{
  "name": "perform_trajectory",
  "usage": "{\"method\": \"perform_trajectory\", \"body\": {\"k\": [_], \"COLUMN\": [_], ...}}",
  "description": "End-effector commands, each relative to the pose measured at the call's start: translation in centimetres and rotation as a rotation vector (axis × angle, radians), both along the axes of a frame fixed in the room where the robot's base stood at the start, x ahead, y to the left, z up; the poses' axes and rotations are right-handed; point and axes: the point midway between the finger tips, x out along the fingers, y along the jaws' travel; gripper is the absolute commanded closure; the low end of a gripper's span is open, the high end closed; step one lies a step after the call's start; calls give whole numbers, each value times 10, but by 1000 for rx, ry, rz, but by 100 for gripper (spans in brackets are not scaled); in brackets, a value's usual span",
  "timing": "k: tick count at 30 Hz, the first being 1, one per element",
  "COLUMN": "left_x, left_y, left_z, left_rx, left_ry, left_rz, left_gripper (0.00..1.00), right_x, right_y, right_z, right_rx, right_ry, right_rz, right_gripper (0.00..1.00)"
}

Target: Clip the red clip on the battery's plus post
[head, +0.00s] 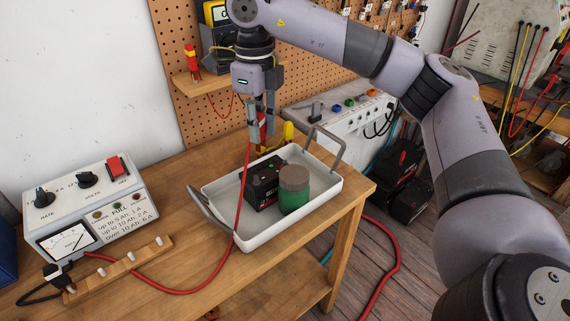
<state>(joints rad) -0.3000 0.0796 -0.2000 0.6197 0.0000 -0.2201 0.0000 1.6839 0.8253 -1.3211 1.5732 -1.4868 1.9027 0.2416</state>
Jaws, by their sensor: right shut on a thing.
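My right gripper (262,112) points down above the back of the white tray (215,197). It is shut on the red clip (262,126), which is partly hidden between the fingers. A red cable (241,190) hangs from the clip and runs across the bench to the charger (92,208). The black battery (262,184) stands in the tray, below and apart from the clip. A green jar with a brown lid (294,197) stands at its right front and hides part of it. I cannot clearly tell which post is plus. My left gripper is out of view.
The tray's raised handles (208,212) stick up at its left and back right. A wooden peg rack (130,265) lies in front of the charger, with a black clip (55,274) at its left end. A yellow object (288,132) shows behind the tray. The bench front is mostly clear.

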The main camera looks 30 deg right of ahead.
Motion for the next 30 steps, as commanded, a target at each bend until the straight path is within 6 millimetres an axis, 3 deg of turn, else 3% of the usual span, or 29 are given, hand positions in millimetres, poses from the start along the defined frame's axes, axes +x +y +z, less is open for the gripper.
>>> {"method": "perform_trajectory", "body": {"k": [8,10,16,30], "left_x": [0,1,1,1], "left_y": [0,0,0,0], "left_z": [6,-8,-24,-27], "left_rx": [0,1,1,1], "left_ry": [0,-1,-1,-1], "left_rz": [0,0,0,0], "left_gripper": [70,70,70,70], "right_x": [-1,-1,-1,0], "right_y": [-61,-61,-60,-60], "right_z": [1,-19,-45,-52], "right_rx": [1,-1,0,0], "right_ry": [2,3,1,0], "right_rz": [65,74,73,71], "right_gripper": [92,92,92,92]}}
